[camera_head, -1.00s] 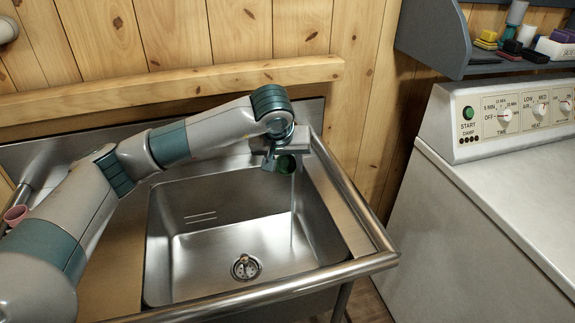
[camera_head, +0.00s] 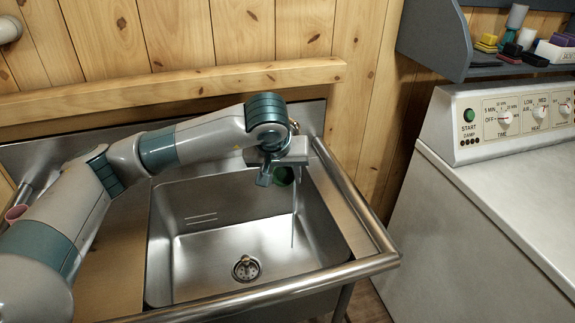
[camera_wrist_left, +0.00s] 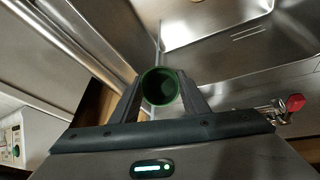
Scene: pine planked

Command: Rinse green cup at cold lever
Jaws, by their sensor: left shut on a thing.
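The green cup (camera_head: 284,176) is held by my left gripper (camera_head: 273,174) over the back right of the sink basin (camera_head: 225,235). In the left wrist view the fingers (camera_wrist_left: 160,98) close on both sides of the green cup (camera_wrist_left: 161,88), and I look into its open mouth. A thin, pale water stream (camera_head: 293,228) falls beside the cup toward the basin. It also shows in the left wrist view (camera_wrist_left: 158,38), just past the rim; I cannot tell if it enters the cup. A red lever (camera_wrist_left: 295,102) shows at right there. I cannot make out the cold lever. My right gripper is out of view.
A steel rail (camera_head: 345,190) runs along the sink's right side, near the gripper. A pink cup (camera_head: 15,213) stands at the far left. A white dryer (camera_head: 490,220) and a grey shelf (camera_head: 440,35) are at right. The basin floor is clear around its drain (camera_head: 246,268).

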